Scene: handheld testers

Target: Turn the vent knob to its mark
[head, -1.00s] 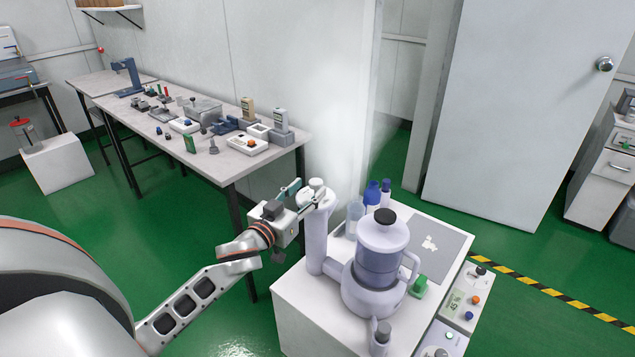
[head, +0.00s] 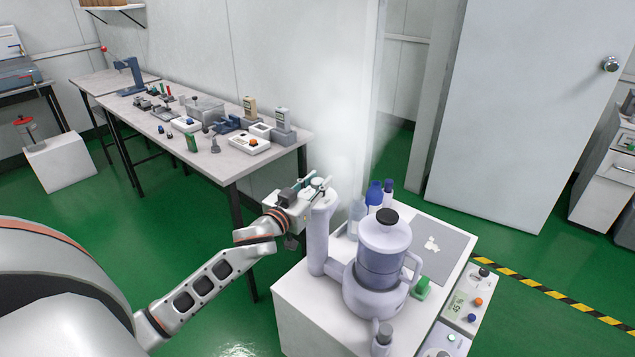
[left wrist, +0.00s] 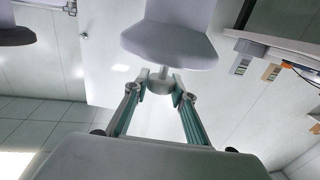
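The pale lavender appliance (head: 384,262) stands on a white cabinet, with a tall outlet column (head: 318,240) at its left. The small white vent knob (head: 318,183) sits on top of this column. My left gripper (head: 321,180) reaches it from the left. In the left wrist view the knob (left wrist: 164,89) lies between the two teal-lined fingertips (left wrist: 163,88), which look closed against its sides. Pale mist rises by the column top. The fingers partly cover the knob, and I cannot make out a mark on it. My right gripper is not in view.
A long workbench (head: 235,165) with small devices stands behind my left arm.

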